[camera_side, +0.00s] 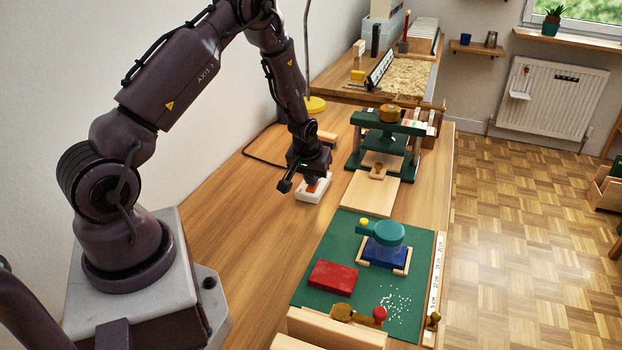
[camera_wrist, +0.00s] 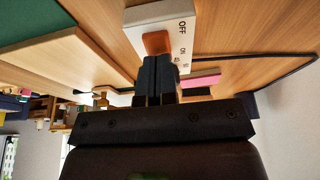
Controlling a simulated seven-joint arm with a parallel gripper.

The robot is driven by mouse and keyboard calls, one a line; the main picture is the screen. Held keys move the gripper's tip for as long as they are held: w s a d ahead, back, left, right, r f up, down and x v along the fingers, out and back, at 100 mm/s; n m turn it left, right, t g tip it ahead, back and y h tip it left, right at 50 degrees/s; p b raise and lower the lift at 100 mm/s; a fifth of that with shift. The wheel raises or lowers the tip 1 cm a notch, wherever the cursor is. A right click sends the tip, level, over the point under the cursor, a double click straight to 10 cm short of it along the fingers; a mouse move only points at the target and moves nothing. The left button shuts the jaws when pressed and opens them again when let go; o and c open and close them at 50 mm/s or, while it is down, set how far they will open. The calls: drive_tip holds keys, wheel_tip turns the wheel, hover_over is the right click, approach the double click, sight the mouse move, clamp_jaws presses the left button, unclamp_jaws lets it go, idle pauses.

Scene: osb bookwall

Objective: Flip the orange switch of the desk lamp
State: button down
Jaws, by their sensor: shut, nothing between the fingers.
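The switch is a white box (camera_side: 309,196) with an orange rocker, on the wooden table below my gripper (camera_side: 313,180). In the wrist view the box (camera_wrist: 180,15) shows the printed words OFF and ON beside the orange rocker (camera_wrist: 157,42). My gripper's dark fingers (camera_wrist: 160,68) are shut and empty. Their tips are right at the rocker's near edge and hide part of it. I cannot tell whether they touch it.
A dark cable (camera_side: 262,160) lies on the table to the left. A green press-like stand (camera_side: 384,145) and a wooden board (camera_side: 370,194) are right of the switch. A green mat (camera_side: 327,255) with a red block (camera_side: 333,278) lies nearer. Bare table is left of the mat.

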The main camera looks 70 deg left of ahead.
drive_tip(key=v, duration=1.4)
drive_tip(key=shift+s+d+f, duration=0.25)
drive_tip(key=shift+s+d, duration=0.1)
drive_tip(key=shift+s, duration=0.05)
